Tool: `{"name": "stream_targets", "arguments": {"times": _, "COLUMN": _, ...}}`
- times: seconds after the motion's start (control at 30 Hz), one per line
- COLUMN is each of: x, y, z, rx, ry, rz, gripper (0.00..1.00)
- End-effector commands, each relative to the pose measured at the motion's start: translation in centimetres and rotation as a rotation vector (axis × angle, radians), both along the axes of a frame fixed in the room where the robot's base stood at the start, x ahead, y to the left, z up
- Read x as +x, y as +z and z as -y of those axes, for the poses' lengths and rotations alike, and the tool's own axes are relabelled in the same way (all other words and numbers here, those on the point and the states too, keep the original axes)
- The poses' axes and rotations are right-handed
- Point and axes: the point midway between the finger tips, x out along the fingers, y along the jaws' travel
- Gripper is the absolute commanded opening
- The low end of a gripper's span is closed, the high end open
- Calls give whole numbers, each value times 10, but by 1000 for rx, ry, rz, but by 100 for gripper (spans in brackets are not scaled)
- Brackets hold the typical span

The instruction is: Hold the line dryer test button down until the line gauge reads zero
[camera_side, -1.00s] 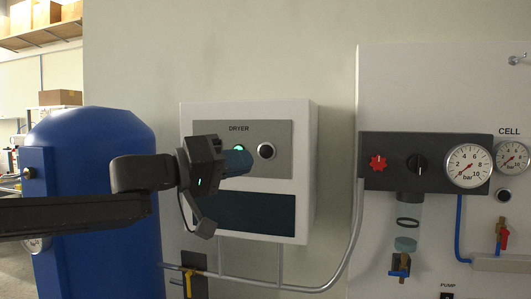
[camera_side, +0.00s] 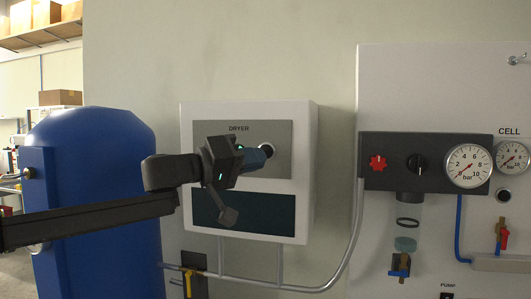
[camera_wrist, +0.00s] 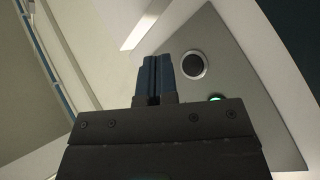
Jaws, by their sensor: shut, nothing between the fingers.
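The dryer (camera_side: 310,165) is a white wall box with a grey panel. Its black round button in a pale ring (camera_side: 268,143) is partly hidden behind my fingers in the side view. In the wrist view the button (camera_wrist: 194,65) shows whole, just right of my fingertips. A green lit lamp (camera_wrist: 215,98) lies nearer my gripper body. My gripper (camera_side: 268,151) is shut and empty, pointing at the panel; in the wrist view its blue fingers (camera_wrist: 155,62) are together beside the button, apart from it in the picture. A large bar gauge (camera_side: 468,166) is at right; its reading is too small to tell.
Right of the dryer, a dark block (camera_side: 390,162) carries a red knob (camera_side: 378,162) and a black knob (camera_side: 417,163). A CELL gauge (camera_side: 512,157) is farther right. A blue tank (camera_side: 90,150) stands at left. A grey pipe (camera_side: 345,255) runs below the dryer.

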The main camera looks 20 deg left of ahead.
Motion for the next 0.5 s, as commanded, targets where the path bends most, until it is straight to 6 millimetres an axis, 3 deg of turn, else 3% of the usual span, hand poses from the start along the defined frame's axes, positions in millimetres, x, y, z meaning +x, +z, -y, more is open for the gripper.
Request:
{"name": "stream_targets", "arguments": {"times": 0.2, "x": 24, "y": 0, "z": 0, "rx": 0, "ry": 0, "rz": 2, "gripper": 0}}
{"name": "stream_targets", "arguments": {"times": 0.5, "x": 36, "y": -1, "z": -1, "rx": 1, "ry": 1, "rz": -1, "gripper": 0}}
